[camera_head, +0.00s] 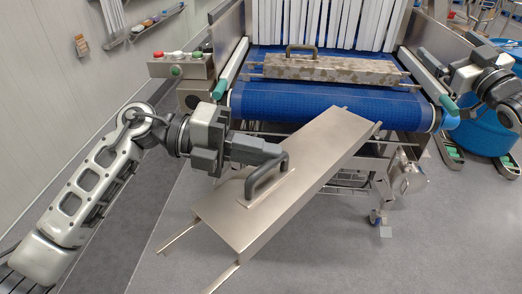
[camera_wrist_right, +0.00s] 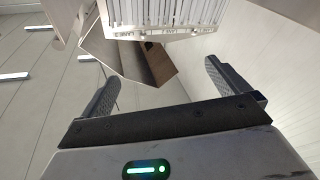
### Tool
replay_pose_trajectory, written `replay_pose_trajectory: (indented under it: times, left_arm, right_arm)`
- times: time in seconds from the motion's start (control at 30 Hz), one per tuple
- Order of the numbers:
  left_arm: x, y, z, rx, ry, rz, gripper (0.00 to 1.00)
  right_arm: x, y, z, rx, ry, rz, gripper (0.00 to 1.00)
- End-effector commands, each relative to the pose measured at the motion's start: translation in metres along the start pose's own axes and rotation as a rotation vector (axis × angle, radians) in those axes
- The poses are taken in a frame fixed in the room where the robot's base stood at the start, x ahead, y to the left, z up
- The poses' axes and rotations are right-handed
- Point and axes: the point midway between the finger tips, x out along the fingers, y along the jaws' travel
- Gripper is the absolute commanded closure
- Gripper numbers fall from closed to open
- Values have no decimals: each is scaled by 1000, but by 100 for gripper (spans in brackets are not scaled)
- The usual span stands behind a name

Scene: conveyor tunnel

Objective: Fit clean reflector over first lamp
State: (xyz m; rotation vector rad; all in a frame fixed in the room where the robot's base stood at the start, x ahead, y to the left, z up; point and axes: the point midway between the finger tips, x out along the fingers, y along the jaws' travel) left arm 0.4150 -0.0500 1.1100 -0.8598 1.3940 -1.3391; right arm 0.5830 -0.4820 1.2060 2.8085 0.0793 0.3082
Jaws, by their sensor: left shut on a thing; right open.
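The clean reflector (camera_head: 315,150) is a plain brushed-metal tray-like cover with a dark bar handle (camera_head: 266,174) and thin rods at its ends. My left gripper (camera_head: 276,158) is shut on that handle and holds the cover tilted in front of the conveyor, above the floor. A second reflector (camera_head: 345,68), mottled brown and stained, lies on the blue belt with its handle up. My right gripper (camera_wrist_right: 168,88) is open and empty in the right wrist view. A brownish open-sided housing (camera_wrist_right: 128,50) is beyond its fingers. I cannot make out the first lamp in either view.
The blue conveyor belt (camera_head: 320,103) runs under a white strip curtain (camera_head: 320,25). Teal-ended side rails flank the belt. A control box (camera_head: 181,67) with buttons stands at its left. A blue tub (camera_head: 485,128) is at the right. The grey floor in front is clear.

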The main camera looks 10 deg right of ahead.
Motion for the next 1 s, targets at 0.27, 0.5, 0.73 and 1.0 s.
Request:
replay_pose_trajectory:
  times: [0.27, 0.5, 0.73, 1.0]
  left_arm:
    - [0, -2, 0, 4, -1, -4, 100]
    - [0, -2, 0, 4, -1, -4, 100]
    - [0, -2, 0, 4, -1, -4, 100]
    - [0, -2, 0, 4, -1, -4, 100]
  right_arm:
    - [-30, -85, 118, -159, -222, -127, 0]
    - [-77, -169, 198, -258, -362, -262, 0]
    - [-138, -263, 244, -195, -459, -358, 0]
    - [-226, -370, 258, 26, -591, -385, 0]
